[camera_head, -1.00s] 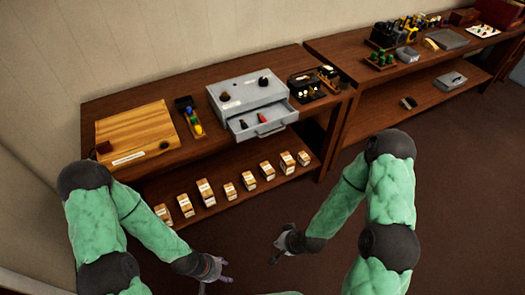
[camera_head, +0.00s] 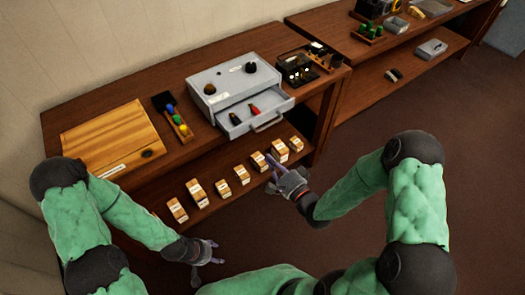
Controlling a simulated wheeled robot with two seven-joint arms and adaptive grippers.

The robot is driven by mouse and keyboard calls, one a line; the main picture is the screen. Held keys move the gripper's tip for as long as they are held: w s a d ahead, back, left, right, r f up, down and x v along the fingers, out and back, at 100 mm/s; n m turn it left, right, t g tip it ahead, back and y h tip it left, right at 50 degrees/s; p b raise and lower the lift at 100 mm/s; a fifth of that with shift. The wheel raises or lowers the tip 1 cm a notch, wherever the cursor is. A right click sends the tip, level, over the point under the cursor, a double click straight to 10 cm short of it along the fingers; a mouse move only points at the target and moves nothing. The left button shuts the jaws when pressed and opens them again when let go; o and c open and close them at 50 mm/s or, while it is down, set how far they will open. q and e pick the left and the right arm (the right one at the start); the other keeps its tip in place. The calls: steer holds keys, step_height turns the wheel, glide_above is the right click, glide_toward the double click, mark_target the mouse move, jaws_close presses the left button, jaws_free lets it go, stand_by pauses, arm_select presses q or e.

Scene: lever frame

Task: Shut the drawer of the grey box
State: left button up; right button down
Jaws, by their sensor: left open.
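The grey box (camera_head: 222,82) stands on the wooden table. Its drawer (camera_head: 233,122) is pulled out at the front, with a red item (camera_head: 254,110) and a dark item (camera_head: 234,119) inside. The drawer's handle (camera_head: 266,122) is on its front face. My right gripper (camera_head: 274,172) is in front of and below the drawer, apart from the handle; its jaw opening is too small to make out. My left gripper (camera_head: 212,252) is open and empty, low in front of the table, well away from the drawer.
A wooden board (camera_head: 108,138) and a tray of coloured items (camera_head: 176,118) lie left of the box. A black rack (camera_head: 297,68) stands to its right. Several small boxes (camera_head: 222,188) line the lower shelf. A second table (camera_head: 330,32) is at the right.

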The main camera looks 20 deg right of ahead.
mark_target(245, 131)
steer(key=b+x, duration=0.3)
steer(key=x, duration=1)
steer(key=shift+f, duration=0.1)
arm_select(q)
step_height(245, 131, down, 3)
steer(key=shift+f, duration=0.2)
arm_select(e)
steer(key=shift+w, duration=0.1)
